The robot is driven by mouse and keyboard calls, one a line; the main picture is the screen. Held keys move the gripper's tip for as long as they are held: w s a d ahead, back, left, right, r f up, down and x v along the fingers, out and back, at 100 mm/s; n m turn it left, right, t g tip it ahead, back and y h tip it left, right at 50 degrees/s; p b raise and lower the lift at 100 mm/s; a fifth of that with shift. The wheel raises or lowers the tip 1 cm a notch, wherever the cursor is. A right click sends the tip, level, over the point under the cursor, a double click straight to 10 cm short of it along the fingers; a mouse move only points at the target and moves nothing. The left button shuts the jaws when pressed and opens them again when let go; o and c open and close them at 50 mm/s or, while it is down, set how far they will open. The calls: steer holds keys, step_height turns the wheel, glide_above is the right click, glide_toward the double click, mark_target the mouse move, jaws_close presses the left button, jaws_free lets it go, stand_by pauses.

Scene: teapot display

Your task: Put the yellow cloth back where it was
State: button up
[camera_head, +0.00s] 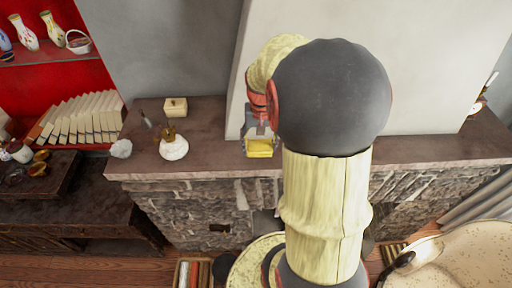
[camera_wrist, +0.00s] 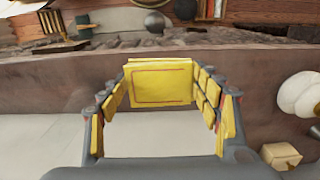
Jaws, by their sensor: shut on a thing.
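The yellow cloth (camera_head: 259,149) is a folded, flat rectangle above or at the stone mantel shelf (camera_head: 430,152). In the wrist view the cloth (camera_wrist: 160,82) shows a thin red stitched line and spans between the two fingertips. My gripper (camera_head: 260,138) is shut on it; in the wrist view my gripper (camera_wrist: 162,86) has a yellow-padded finger at each side of the cloth. My arm hides the shelf to the right of the cloth in the head view. I cannot tell whether the cloth touches the shelf.
A white teapot (camera_head: 173,148) with a brownish top and a small cream box (camera_head: 176,107) stand on the shelf left of my gripper. A white lump (camera_head: 121,149) sits near the shelf's left end. The pale wall (camera_head: 425,70) rises behind. The shelf's right part looks clear.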

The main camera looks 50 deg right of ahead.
mark_target(257, 144)
steer(key=w+d+f, duration=0.1)
steer(key=f, duration=0.1)
steer(key=w+d+f, duration=0.1)
steer(key=f, duration=0.1)
steer(key=w+d+f+p, duration=0.1)
steer(key=w+f, duration=0.1)
steer(key=shift+w+d+f, duration=0.1)
steer(key=shift+d, duration=0.15)
steer(key=shift+w+f+p, duration=0.1)
steer(key=shift+f+p, duration=0.5)
steer(key=shift+f, duration=0.95)
steer(key=shift+f, duration=0.15)
steer(key=o, duration=1)
